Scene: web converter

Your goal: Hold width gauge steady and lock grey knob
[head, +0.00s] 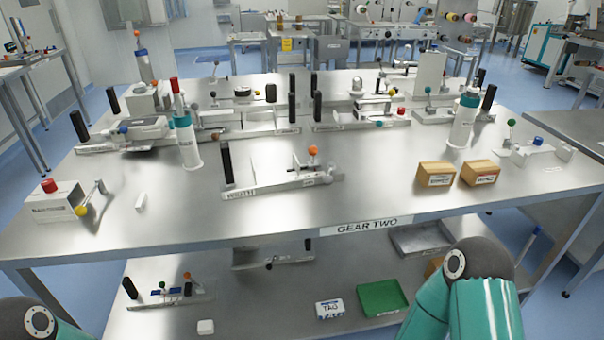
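The width gauge (268,186) is a light metal bar lying near the middle front of the table, with a "WIDTH" label on its left end. A black upright handle (226,161) stands at its left end. A lever with an orange ball (313,151) stands toward its right end. I cannot clearly make out a grey knob on it; the small parts near the lever are too fine to tell. Neither gripper shows. Only teal and dark parts of my arms show at the bottom left and bottom right, well apart from the gauge.
Two wooden blocks (435,174) (481,173) sit right of the gauge. A white box with a red button (58,202) stands at left. White bottles (187,147) (464,119) and several fixtures stand behind. A lower shelf (260,305) holds a green tray (381,298). Bare tabletop surrounds the gauge's front.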

